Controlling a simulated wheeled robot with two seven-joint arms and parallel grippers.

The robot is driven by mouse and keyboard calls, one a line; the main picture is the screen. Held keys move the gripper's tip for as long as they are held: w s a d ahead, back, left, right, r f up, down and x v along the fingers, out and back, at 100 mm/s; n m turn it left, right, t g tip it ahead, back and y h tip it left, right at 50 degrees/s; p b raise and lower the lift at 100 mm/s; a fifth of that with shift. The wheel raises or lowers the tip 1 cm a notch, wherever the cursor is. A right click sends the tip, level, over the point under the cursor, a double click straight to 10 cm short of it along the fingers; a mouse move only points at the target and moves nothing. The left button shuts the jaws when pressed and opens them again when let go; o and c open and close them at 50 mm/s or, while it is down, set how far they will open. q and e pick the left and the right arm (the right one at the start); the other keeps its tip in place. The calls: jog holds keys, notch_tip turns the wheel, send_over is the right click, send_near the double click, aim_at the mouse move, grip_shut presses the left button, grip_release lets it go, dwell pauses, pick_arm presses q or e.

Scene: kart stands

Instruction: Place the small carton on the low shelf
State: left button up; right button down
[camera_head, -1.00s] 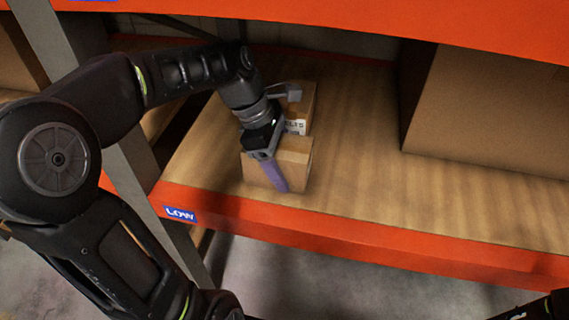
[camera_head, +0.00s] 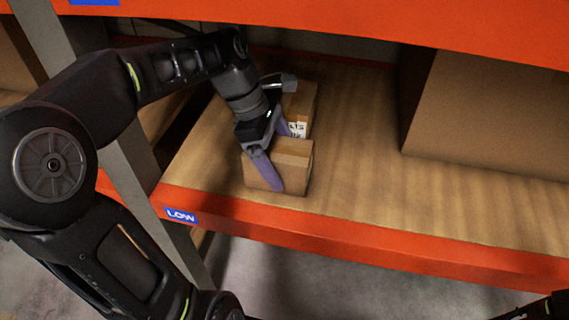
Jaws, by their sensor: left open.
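A small brown carton (camera_head: 297,163) rests on the wooden deck of the low shelf (camera_head: 350,185), near its front edge at the left. A second brown carton (camera_head: 301,100) with a white printed label stands just behind it. My left gripper (camera_head: 275,160) reaches in from the left above the front carton. Its purple fingers are apart, one over the front side of the carton and one near its back. The gripper hides part of both cartons. Only a dark bit at the lower right edge may belong to my right arm; no right gripper shows.
An orange front beam with a blue LOW sign (camera_head: 181,216) runs along the shelf edge. A grey upright (camera_head: 134,166) stands at the left. A large box (camera_head: 487,115) fills the right back. An orange beam (camera_head: 330,20) crosses above. The deck's middle is clear.

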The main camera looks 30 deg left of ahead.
pick_arm(q)
jog(key=shift+v, duration=1.2)
jog(key=s+a, duration=0.1)
jog(key=a, duration=0.2)
jog(key=s+a, duration=0.1)
jog(key=a, duration=0.3)
jog(key=s+a, duration=0.2)
jog(key=a, duration=0.2)
jog(key=shift+a+p, duration=0.15)
jog(key=shift+p, duration=0.15)
dwell(0.4)
